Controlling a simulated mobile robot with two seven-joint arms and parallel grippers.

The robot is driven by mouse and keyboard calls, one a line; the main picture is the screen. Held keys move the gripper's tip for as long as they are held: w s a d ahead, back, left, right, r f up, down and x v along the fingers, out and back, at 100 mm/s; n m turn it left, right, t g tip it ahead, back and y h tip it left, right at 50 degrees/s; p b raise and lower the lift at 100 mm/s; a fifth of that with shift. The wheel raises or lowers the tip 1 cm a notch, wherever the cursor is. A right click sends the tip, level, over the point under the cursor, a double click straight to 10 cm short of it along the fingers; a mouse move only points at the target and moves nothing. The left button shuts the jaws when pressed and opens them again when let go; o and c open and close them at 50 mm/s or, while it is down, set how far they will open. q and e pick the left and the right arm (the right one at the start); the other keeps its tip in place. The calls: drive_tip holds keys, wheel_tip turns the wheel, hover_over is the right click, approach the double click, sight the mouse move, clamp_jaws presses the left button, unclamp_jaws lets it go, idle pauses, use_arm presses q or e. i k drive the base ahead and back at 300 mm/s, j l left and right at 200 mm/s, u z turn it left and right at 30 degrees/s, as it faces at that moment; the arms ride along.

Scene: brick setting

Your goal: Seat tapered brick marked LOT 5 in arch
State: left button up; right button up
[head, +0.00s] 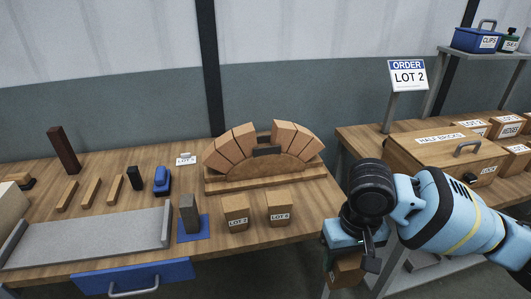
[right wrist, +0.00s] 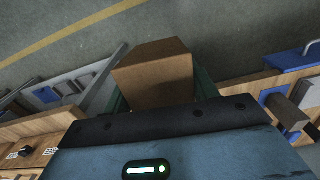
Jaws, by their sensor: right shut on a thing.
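The brick arch (head: 264,160) stands on a wooden base on the table, with a gap at its crown and a dark piece (head: 267,151) in that gap. My right gripper (head: 345,256) is shut on a tan tapered brick (head: 346,274), held off the table's right front corner; the brick also shows in the right wrist view (right wrist: 155,75). No label shows on its visible faces. Two tapered bricks with LOT labels stand in front of the arch, a left one (head: 236,209) and a right one (head: 279,205); their numbers are too small to read surely. My left gripper is out of view.
A sign (head: 407,76) reads ORDER LOT 2. A HALF BRICKS box (head: 420,150) stands on the right bench. A grey tray (head: 90,241), a grey block on a blue pad (head: 190,214) and a blue tool (head: 162,181) occupy the left. Floor shows between the benches.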

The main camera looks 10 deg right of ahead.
sight(239, 159)
drive_tip(key=u, duration=1.4)
drive_tip(key=k+l, duration=0.1)
drive_tip(key=l, duration=0.6)
drive_tip(key=k+l, duration=0.1)
drive_tip(key=l, duration=0.65)
drive_tip(key=k+l, duration=0.1)
drive_tip(key=l, duration=0.6)
